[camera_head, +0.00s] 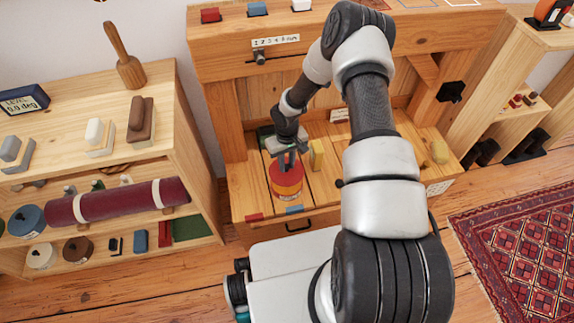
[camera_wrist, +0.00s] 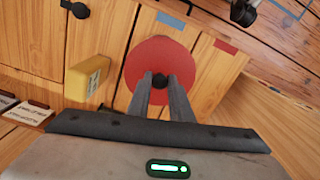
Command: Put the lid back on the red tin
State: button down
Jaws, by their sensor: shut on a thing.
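The red tin (camera_head: 286,190), with a yellowish band, stands on the wooden bench shelf below my gripper (camera_head: 287,160). The round red lid (camera_wrist: 139,68) fills the middle of the wrist view. It has a small black knob, and my gripper (camera_wrist: 161,82) is shut on that knob. In the head view the lid appears directly over the tin's top, in line with it. In the wrist view the lid hides the tin. I cannot tell whether the lid rests on the rim or hangs slightly above it.
A yellow block (camera_head: 317,155) stands just right of the tin and also shows in the wrist view (camera_wrist: 88,78). A yellow lump (camera_head: 439,152) lies farther right. Blue (camera_head: 294,209) and red (camera_head: 254,217) marks lie along the shelf's front edge. A crowded side shelf (camera_head: 190,120) stands left.

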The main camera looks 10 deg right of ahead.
aim_at(287, 171)
jog(key=shift+f, duration=0.25)
jog(key=shift+f+b, duration=1.45)
jog(key=shift+f, duration=0.8)
jog(key=shift+f+b, duration=0.7)
jog(key=shift+f, duration=0.05)
jog(key=shift+f+b, duration=0.15)
jog(key=shift+b, duration=0.65)
dwell(0.4)
jog(key=c, duration=1.5)
grip_release()
jog(key=shift+o, duration=0.3)
jog(key=o, duration=0.4)
